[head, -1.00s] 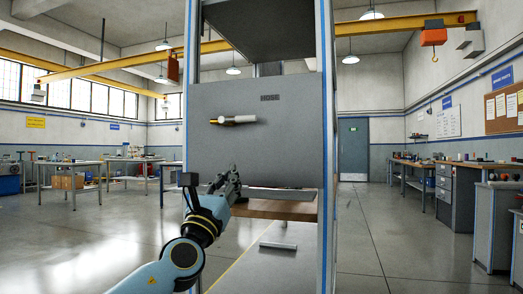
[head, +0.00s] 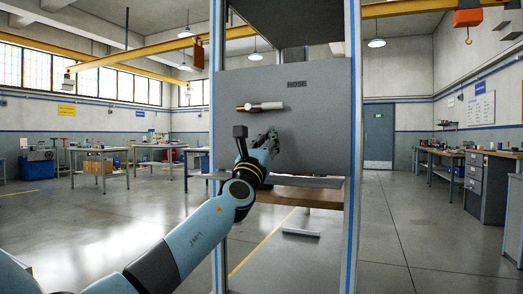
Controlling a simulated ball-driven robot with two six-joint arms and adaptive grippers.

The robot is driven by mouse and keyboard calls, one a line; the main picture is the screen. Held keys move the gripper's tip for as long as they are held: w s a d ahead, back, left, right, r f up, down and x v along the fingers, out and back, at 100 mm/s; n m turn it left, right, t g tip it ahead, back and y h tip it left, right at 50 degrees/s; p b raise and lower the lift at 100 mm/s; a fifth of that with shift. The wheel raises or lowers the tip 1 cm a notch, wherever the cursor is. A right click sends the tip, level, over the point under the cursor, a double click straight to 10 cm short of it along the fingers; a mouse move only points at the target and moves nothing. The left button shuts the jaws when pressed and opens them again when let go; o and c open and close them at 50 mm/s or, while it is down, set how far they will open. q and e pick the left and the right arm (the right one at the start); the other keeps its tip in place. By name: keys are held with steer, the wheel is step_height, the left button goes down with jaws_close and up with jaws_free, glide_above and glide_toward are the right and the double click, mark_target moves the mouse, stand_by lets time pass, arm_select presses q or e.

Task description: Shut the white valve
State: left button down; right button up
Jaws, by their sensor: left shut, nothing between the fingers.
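The white valve handle (head: 267,106) sits on the grey panel (head: 315,125) below the HOSE label (head: 297,84). It lies level, in line with a brass fitting (head: 243,107) at its left. My left gripper (head: 272,134) is shut and empty, just below the handle in the picture. Its fingertips point up and do not appear to touch the handle. My right gripper is not in view.
The panel is held in a frame with blue-edged posts (head: 353,190). A brown board (head: 300,196) and a grey ledge stick out below it. Workbenches (head: 470,165) stand at the right. The floor on both sides is clear.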

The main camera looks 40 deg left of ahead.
mark_target(274, 109)
arm_select(q)
steer(key=r, duration=0.1)
steer(key=r+p, duration=0.2)
steer(key=shift+w+r, duration=0.25)
steer(key=shift+r, duration=0.1)
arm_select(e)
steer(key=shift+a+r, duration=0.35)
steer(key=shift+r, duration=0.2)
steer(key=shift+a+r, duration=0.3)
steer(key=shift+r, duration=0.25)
arm_select(q)
steer(key=shift+r, duration=0.1)
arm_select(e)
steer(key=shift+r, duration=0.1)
arm_select(q)
steer(key=shift+d+r+n+y, duration=0.1)
steer(key=shift+r+n+y, duration=0.05)
steer(key=shift+n+y, duration=0.5)
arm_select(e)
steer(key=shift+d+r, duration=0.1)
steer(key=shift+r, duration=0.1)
